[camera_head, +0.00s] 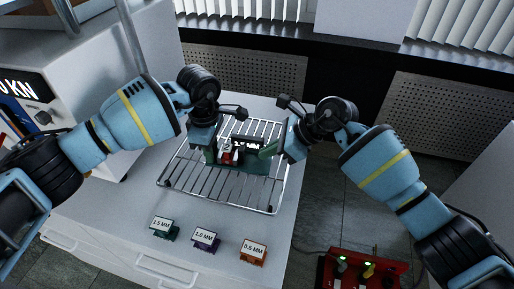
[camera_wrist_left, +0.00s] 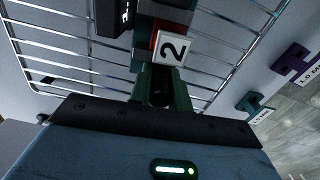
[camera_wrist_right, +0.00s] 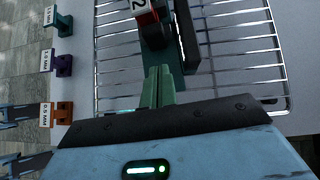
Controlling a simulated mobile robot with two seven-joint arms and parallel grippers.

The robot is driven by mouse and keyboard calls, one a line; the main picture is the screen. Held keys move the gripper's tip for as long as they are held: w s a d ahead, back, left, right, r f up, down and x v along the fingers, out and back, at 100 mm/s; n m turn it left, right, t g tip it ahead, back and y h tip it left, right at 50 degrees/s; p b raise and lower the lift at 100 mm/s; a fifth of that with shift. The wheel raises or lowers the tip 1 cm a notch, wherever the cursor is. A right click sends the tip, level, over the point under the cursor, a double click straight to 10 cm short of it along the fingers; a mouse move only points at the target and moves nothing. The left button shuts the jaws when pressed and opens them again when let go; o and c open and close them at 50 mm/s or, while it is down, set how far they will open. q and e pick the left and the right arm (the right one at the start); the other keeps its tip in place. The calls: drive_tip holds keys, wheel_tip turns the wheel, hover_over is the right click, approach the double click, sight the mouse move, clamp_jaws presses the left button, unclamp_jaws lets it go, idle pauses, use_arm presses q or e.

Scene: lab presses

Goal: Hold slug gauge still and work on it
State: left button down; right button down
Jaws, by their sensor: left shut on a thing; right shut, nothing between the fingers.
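The slug gauge (camera_head: 252,166) sits on the wire rack, with a dark green base, a red part with a white "2" label and a black block with a small display. My left gripper (camera_head: 212,153) is shut on the gauge's left end. In the left wrist view its fingers (camera_wrist_left: 160,85) meet the gauge just below the "2" label (camera_wrist_left: 173,48). My right gripper (camera_head: 270,149) is at the gauge's right side, shut and empty. In the right wrist view its closed green fingers (camera_wrist_right: 158,86) point at the gauge (camera_wrist_right: 186,35); whether they touch it I cannot tell.
The wire rack (camera_head: 196,182) lies on a white cabinet top. Three labelled blocks stand along its front: green 1.5 MM (camera_head: 163,228), purple 1.0 MM (camera_head: 205,239) and orange 0.5 MM (camera_head: 252,252). A press (camera_head: 92,75) stands at left. A red box (camera_head: 365,270) with lit indicators is at lower right.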

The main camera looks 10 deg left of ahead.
drive_tip(key=v, duration=1)
drive_tip(key=shift+d, duration=0.3)
idle(0.4)
use_arm(q)
drive_tip(key=c, duration=1.2)
unclamp_jaws()
drive_tip(key=shift+c, duration=0.2)
use_arm(e)
drive_tip(key=shift+s, duration=0.1)
use_arm(q)
drive_tip(key=shift+r, duration=0.1)
wheel_tip(320, 180, up, 12)
drive_tip(key=shift+f, duration=0.1)
